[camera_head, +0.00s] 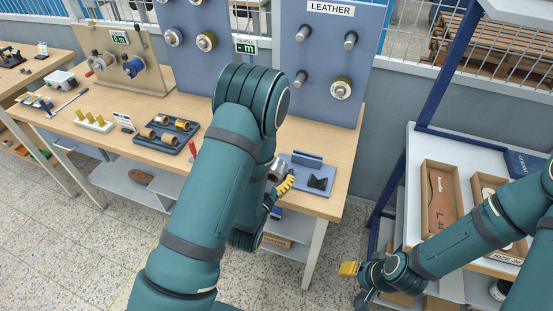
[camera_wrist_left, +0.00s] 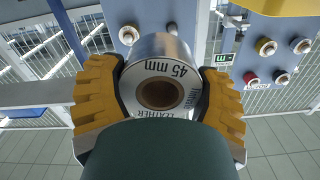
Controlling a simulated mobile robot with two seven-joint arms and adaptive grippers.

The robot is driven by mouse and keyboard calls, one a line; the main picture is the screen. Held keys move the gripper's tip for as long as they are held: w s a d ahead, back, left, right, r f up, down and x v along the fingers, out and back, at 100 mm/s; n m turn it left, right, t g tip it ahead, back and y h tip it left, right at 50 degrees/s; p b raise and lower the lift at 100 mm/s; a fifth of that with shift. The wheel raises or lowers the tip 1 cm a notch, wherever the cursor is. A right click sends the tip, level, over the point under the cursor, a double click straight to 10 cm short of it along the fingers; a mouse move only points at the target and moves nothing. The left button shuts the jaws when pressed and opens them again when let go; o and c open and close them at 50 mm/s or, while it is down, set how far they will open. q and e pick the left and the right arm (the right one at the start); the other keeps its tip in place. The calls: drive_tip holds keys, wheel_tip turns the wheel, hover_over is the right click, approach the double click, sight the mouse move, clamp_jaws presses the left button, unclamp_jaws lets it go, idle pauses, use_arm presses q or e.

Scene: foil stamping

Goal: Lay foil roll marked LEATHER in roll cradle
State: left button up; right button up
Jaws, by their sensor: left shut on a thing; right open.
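My left gripper (camera_wrist_left: 160,105) is shut on the silver foil roll (camera_wrist_left: 165,68), whose end label reads "45 mm" and "LEATHER". The roll's brown hollow core faces the left wrist camera. In the head view my left gripper (camera_head: 280,186) is partly hidden behind my left arm, above the bench's right part. A blue-grey plate with a black notched block (camera_head: 318,183), which looks like the roll cradle, lies just right of it. My right gripper (camera_head: 352,271) is open and empty, low between the bench and the right shelf.
A peg board (camera_head: 326,60) with a "LEATHER" sign stands behind the bench (camera_head: 344,150); one peg holds a roll (camera_head: 341,88). A dark tray (camera_head: 150,147) with several rolls is left of my arm. A blue-framed shelf with boxes (camera_head: 440,200) stands at the right.

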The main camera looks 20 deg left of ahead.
use_arm(q)
drive_tip(key=shift+s+d+r+m+p, duration=0.15)
drive_tip(key=shift+r+m+p, duration=0.15)
drive_tip(key=shift+r, duration=0.3)
drive_tip(key=shift+s+r+m+p, duration=0.15)
drive_tip(key=shift+r+m, duration=0.15)
drive_tip(key=shift+r, duration=0.25)
drive_tip(key=shift+r+m, duration=0.15)
drive_tip(key=shift+m, duration=0.85)
use_arm(e)
wheel_tip(320, 180, up, 2)
drive_tip(key=shift+w+d+r, duration=0.1)
drive_tip(key=shift+d+r, duration=0.05)
